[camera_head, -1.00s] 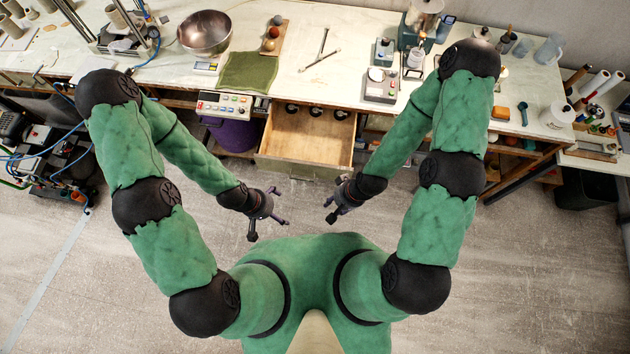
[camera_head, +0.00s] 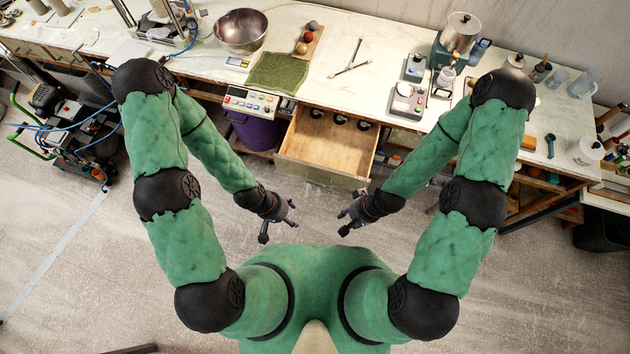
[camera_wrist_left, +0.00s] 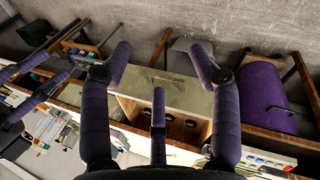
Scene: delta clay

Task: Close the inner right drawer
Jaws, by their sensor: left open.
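A wooden drawer (camera_head: 325,153) is pulled out from under the workbench, its pale front panel facing my body. Several dark round items (camera_head: 340,118) lie at its back. The drawer front (camera_wrist_left: 165,90) also shows in the left wrist view, beyond the fingers. My left gripper (camera_head: 279,222) is open and empty, below and left of the drawer front in the head view, apart from it.
The workbench (camera_head: 320,92) above holds a metal bowl (camera_head: 241,31), a green cloth (camera_head: 279,71) and scales (camera_head: 407,101). A button panel (camera_head: 258,102) and purple bin (camera_head: 255,131) are left of the drawer. The floor before the drawer is clear.

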